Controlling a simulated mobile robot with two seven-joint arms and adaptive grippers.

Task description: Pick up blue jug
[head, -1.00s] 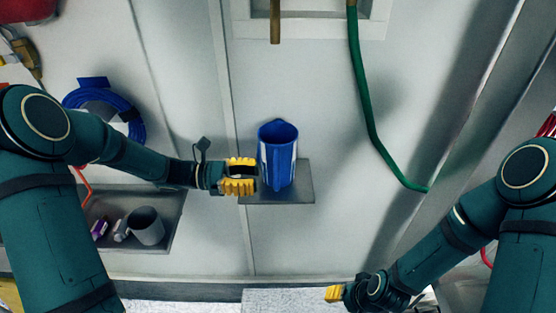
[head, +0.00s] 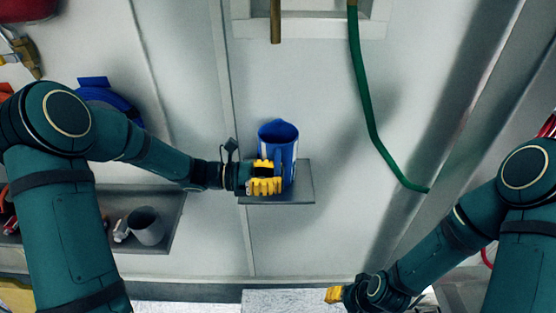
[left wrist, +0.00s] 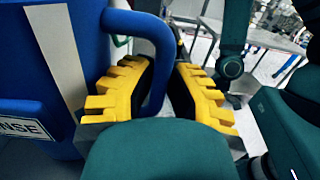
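The blue jug (head: 279,138) stands upright on a small grey shelf (head: 304,181) against the wall in the head view. My left gripper (head: 265,177) is at the jug's front, overlapping its lower part. In the left wrist view the jug body (left wrist: 85,80) fills the left side, and its handle (left wrist: 160,75) runs down between the yellow fingers of my left gripper (left wrist: 163,98). The fingers are apart, with a gap beside the handle. My right gripper (head: 335,294) is low in the head view, away from the jug; its finger opening does not show clearly.
A green hose (head: 365,105) hangs down the wall to the right of the jug. A grey cup (head: 146,226) stands on a lower shelf at the left. A coiled blue hose (head: 105,97) hangs behind my left arm. The wall right of the small shelf is clear.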

